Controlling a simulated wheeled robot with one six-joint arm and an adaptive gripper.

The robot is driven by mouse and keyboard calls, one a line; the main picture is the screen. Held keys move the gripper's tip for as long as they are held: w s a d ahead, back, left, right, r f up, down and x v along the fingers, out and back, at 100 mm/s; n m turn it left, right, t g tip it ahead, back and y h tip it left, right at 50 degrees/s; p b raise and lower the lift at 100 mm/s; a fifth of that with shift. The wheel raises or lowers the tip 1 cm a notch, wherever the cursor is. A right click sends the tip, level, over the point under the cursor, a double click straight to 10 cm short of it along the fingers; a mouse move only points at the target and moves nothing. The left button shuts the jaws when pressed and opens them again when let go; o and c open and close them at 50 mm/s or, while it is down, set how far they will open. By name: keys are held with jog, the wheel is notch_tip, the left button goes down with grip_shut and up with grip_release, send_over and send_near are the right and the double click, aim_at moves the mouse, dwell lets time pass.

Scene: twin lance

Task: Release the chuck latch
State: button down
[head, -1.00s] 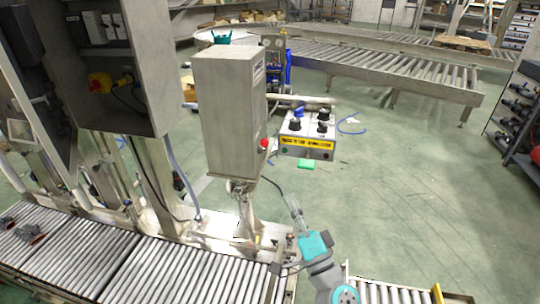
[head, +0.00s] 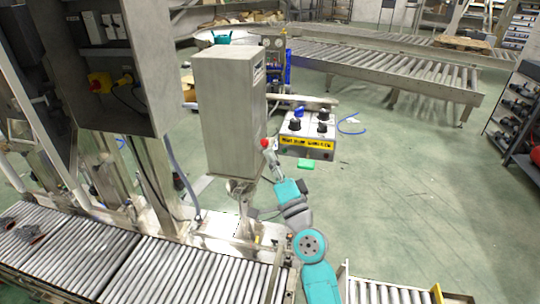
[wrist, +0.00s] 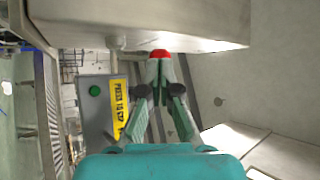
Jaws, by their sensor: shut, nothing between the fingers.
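Nothing in view is marked as the chuck latch. A red button (head: 265,142) sits at the lower right side of the tall grey cabinet (head: 226,105). In the wrist view, the red button (wrist: 159,53) shows under the cabinet's edge (wrist: 140,22), right at my fingertips. My gripper (head: 269,150) is raised beside the cabinet with its fingers pointing at the button. In the wrist view, my gripper (wrist: 160,68) has its fingertips together with nothing between them. The tips overlap the button's lower part, and I cannot tell whether they touch it.
A control box (head: 307,130) with dark knobs and a yellow label stands close to the right of my gripper. Its green button (wrist: 95,90) shows in the wrist view. A roller conveyor (head: 180,270) runs along the front left. The floor to the right (head: 420,190) is clear.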

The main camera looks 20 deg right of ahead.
jog(key=shift+w+r, duration=0.25)
jog(key=shift+w, duration=0.15)
